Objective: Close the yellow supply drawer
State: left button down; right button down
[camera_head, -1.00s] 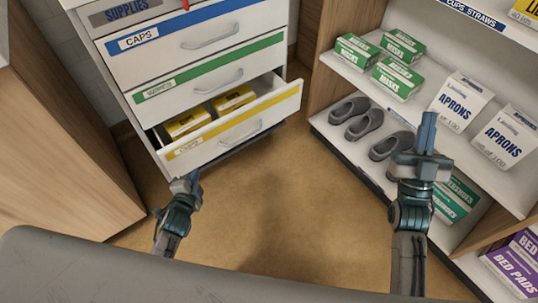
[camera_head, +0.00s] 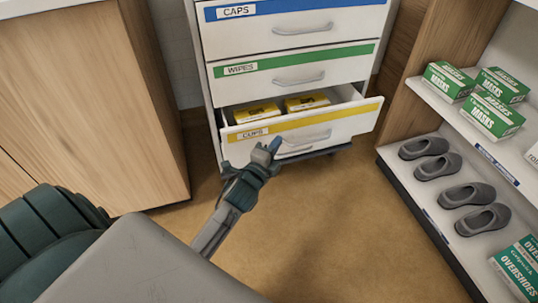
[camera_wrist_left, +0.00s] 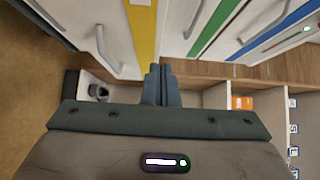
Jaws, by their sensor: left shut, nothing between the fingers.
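The yellow-striped supply drawer (camera_head: 345,125) is the lowest one of a white drawer cabinet and stands pulled out. Two yellow boxes (camera_head: 256,112) lie inside it. Its grey handle (camera_head: 306,138) is on the front. My left gripper (camera_head: 268,151) is shut and empty, in front of the drawer's front, low and left of the handle in the head view. I cannot tell whether it touches. In the left wrist view the shut fingers (camera_wrist_left: 161,84) point at the yellow stripe (camera_wrist_left: 142,35). My right gripper is not in view.
The blue caps drawer (camera_head: 350,23) and green wipes drawer (camera_head: 350,66) above are shut. A wooden cabinet (camera_head: 80,90) stands left. A shelf unit at right holds mask boxes (camera_head: 492,115) and grey shoes (camera_head: 437,166). The floor (camera_head: 330,220) between is clear.

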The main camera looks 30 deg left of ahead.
aim_at(282, 120)
pick_arm(q)
jog(key=w+a, duration=0.1)
jog(key=w, duration=0.1)
jog(key=w+a+b, duration=0.2)
jog(key=w, duration=0.1)
jog(key=shift+w+a+f, duration=0.1)
jog(key=shift+w, duration=0.25)
